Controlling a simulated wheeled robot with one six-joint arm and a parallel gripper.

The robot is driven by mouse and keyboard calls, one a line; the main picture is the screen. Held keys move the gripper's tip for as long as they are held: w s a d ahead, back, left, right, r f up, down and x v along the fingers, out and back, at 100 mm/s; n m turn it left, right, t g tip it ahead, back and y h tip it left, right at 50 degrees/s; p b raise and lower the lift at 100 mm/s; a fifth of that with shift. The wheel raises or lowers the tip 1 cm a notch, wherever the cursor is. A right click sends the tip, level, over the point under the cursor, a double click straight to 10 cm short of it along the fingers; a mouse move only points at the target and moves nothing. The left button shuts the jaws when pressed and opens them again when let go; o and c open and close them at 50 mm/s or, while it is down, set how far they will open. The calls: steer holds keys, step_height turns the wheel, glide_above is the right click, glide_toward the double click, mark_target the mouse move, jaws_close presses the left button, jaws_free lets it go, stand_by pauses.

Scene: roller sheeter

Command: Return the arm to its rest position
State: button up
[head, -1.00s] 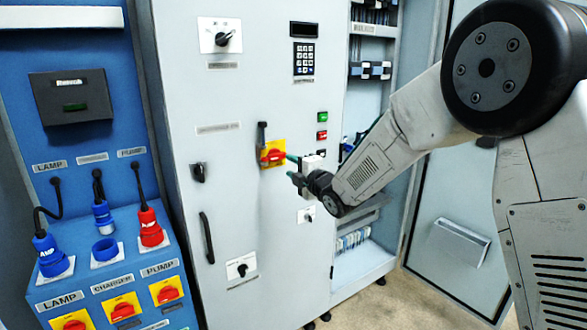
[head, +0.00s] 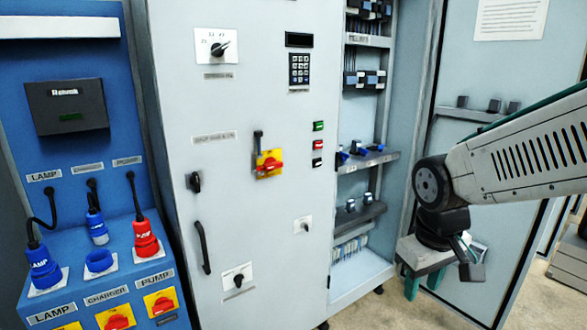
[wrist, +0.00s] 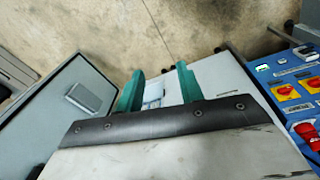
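My gripper (head: 424,284) hangs at the lower right in the head view, in front of the open cabinet bay and its open door. Its two green fingers point down and stand apart with nothing between them. They also show apart in the wrist view (wrist: 160,88), with floor and part of the cabinet beyond. My gripper is clear of the grey cabinet's (head: 235,120) front and touches nothing that I can see. The red and yellow rotary switch (head: 268,163) on that front is well to its left.
The open cabinet door (head: 480,225) stands behind my arm on the right. The blue panel (head: 75,155) with plugs and switches stands at the left. A keypad (head: 299,70) and a door handle (head: 204,243) are on the cabinet front. Bare floor (head: 377,308) shows below my gripper.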

steer(key=s+d+r+m, duration=0.2)
steer(key=s, duration=0.5)
steer(key=s+d+r+m, duration=0.1)
steer(key=s+r, duration=0.2)
steer(key=s, duration=0.5)
steer(key=shift+s+d+r+m+y, duration=0.2)
steer(key=shift+s+d+m+y, duration=0.1)
steer(key=shift+d+m, duration=0.1)
steer(key=shift+c, duration=0.4)
